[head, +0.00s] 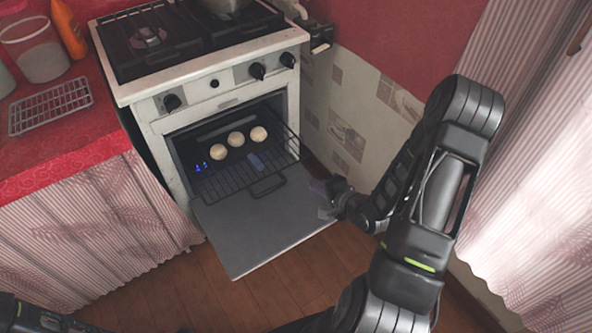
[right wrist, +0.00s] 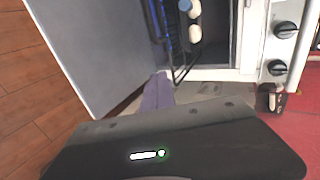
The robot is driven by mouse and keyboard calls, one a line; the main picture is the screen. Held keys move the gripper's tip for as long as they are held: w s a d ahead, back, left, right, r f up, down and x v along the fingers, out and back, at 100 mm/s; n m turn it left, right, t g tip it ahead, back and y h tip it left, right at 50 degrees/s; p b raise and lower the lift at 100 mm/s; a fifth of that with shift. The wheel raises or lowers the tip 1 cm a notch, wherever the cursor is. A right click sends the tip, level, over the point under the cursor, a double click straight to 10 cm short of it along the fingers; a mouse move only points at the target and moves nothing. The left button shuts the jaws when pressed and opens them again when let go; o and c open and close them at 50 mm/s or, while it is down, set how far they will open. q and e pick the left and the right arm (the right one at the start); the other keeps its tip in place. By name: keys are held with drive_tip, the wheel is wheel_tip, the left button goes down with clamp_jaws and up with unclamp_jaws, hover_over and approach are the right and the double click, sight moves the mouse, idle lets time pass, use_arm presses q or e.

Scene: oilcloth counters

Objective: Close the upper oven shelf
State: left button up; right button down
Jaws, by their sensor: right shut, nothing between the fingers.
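The white oven (head: 225,92) stands with its door (head: 255,225) folded down. The upper shelf (head: 222,184), a dark wire rack with a loop handle at its front, sticks out over the door. Three pale round buns (head: 237,139) sit on it. The rack (right wrist: 172,35) and its loop handle also show in the right wrist view. My right gripper (head: 325,200) is shut and empty, to the right of the shelf handle and beside the door's right edge, apart from the handle. Its fingers (right wrist: 158,92) show purple in the right wrist view. My left gripper is not in view.
A stove top with a pot (head: 222,5) is above the oven. A red counter (head: 60,135) on the left holds a wire cooling rack (head: 50,106), a jar (head: 38,55) and an orange bottle (head: 68,28). A tiled wall (head: 345,120) stands at right. The wooden floor (head: 170,290) in front is clear.

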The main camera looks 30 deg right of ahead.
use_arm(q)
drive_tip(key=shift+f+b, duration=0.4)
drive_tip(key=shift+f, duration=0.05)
use_arm(e)
drive_tip(key=w+r+x, duration=0.1)
drive_tip(key=x, duration=1)
drive_tip(key=shift+w+r, duration=0.2)
drive_tip(key=shift+w, duration=0.1)
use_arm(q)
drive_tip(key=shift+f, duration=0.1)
use_arm(e)
drive_tip(key=shift+w, duration=0.1)
